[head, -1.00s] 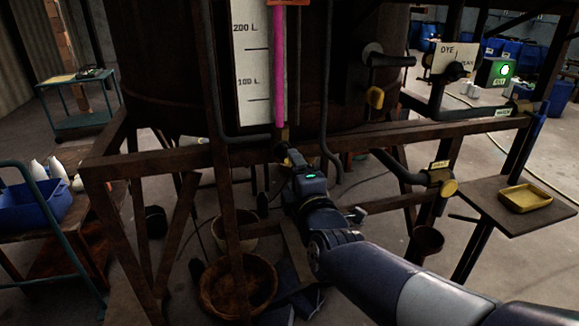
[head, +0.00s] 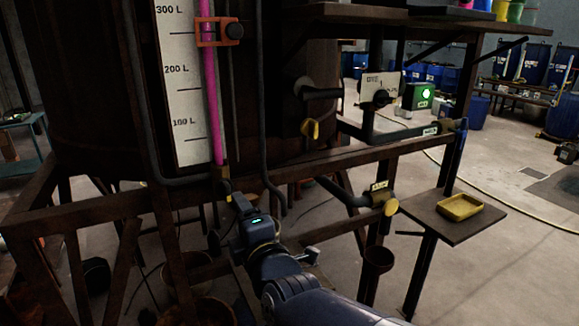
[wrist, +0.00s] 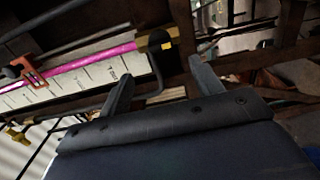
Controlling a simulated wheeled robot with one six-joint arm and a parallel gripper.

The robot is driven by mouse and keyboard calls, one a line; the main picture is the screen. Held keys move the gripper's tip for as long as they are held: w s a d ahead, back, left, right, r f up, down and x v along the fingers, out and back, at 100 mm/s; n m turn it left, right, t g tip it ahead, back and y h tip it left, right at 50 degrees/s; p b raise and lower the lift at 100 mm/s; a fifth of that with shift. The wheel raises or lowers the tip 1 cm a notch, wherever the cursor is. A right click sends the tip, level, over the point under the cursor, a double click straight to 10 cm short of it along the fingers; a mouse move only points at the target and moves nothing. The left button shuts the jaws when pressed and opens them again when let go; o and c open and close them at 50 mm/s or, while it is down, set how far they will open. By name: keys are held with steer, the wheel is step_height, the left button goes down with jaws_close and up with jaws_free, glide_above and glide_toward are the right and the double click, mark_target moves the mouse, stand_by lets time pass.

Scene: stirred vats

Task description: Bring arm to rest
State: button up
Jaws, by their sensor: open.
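My arm reaches up from the bottom of the head view, and my gripper (head: 230,198) is in front of the vat's frame, just below the foot of the sight gauge (head: 190,90). In the wrist view my gripper (wrist: 160,75) has its two fingers spread wide apart with nothing between them. The gauge's pink tube and white scale (wrist: 75,70) show beyond the fingers at the upper left. I cannot tell the exact distance from the fingertips to the gauge's lower fitting (wrist: 153,40).
A rusty beam (head: 290,160) crosses in front of the vat. A yellow-ended valve pipe (head: 388,204) and a shelf with a yellow tray (head: 462,207) stand to the right. A lit green box (head: 418,96) is behind. Open floor lies at the far right.

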mark_target(228, 193)
steer(key=p+x, duration=0.1)
steer(key=x, duration=0.8)
steer(key=shift+w, duration=0.2)
steer(key=b+v, duration=0.1)
steer(key=v, duration=1)
steer(key=p+x, duration=0.1)
steer(key=x, duration=1)
steer(key=shift+w+a, duration=0.15)
steer(key=shift+s+m, duration=0.2)
steer(key=shift+m, duration=1)
steer(key=m+p, duration=0.1)
steer(key=m, duration=0.5)
steer(key=m+p, duration=0.1)
steer(key=m, duration=0.1)
steer(key=m+p, duration=0.1)
steer(key=m, duration=0.1)
steer(key=m+p, duration=0.1)
steer(key=m, duration=0.1)
steer(key=shift+r+p, duration=0.25)
steer(key=shift+p, duration=0.15)
steer(key=shift+f+m+p, duration=0.1)
steer(key=shift+m+p, duration=1.3)
